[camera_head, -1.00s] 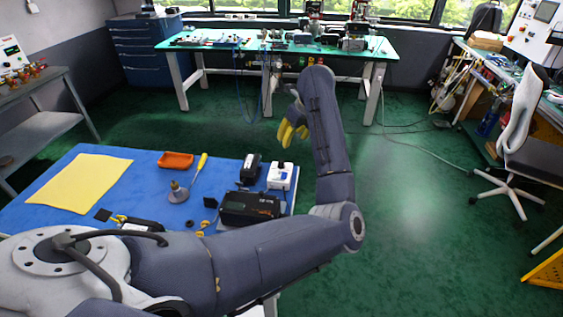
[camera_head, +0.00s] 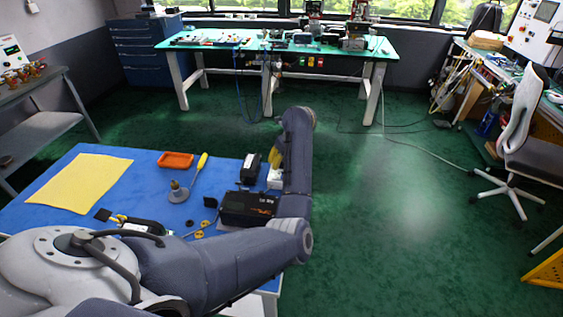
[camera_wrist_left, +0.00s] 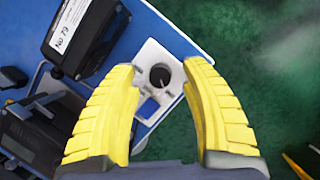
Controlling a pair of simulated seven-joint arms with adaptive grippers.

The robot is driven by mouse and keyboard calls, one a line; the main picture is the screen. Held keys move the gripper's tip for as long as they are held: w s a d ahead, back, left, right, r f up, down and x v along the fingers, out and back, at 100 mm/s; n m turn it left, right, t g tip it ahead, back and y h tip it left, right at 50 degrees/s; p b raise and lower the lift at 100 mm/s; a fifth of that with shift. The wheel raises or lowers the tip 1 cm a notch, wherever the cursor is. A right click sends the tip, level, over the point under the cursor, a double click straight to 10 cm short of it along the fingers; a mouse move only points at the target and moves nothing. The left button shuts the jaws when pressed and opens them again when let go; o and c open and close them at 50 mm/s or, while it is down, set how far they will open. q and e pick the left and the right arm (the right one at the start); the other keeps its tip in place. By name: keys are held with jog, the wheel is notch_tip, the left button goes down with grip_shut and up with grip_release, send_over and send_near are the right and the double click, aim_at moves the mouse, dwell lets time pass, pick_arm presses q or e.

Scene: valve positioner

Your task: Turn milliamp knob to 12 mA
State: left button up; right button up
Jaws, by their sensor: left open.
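The milliamp knob (camera_wrist_left: 160,76) is a round dark dial on a small white box (camera_wrist_left: 149,57) with a blue display (camera_wrist_left: 148,108). The knob's setting is too small to read. In the head view the white box (camera_head: 274,182) sits at the right side of the blue table, partly hidden by my left arm. My left gripper (camera_head: 278,158) has yellow fingers and is above the box. In the left wrist view the open left gripper (camera_wrist_left: 163,68) has a finger to each side of the knob's line of sight, apparently not touching it. My right gripper is not in view.
A black labelled unit (camera_wrist_left: 77,35) stands close to the box, and a larger black device (camera_head: 247,208) lies nearer. An orange tray (camera_head: 176,160), a yellow cloth (camera_head: 80,182) and a yellow-handled screwdriver (camera_head: 200,167) lie on the table. Open floor lies to the right.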

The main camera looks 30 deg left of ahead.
pick_arm(q)
jog(key=shift+a+f, duration=0.2)
jog(key=shift+f, duration=0.4)
grip_shut()
dwell(0.3)
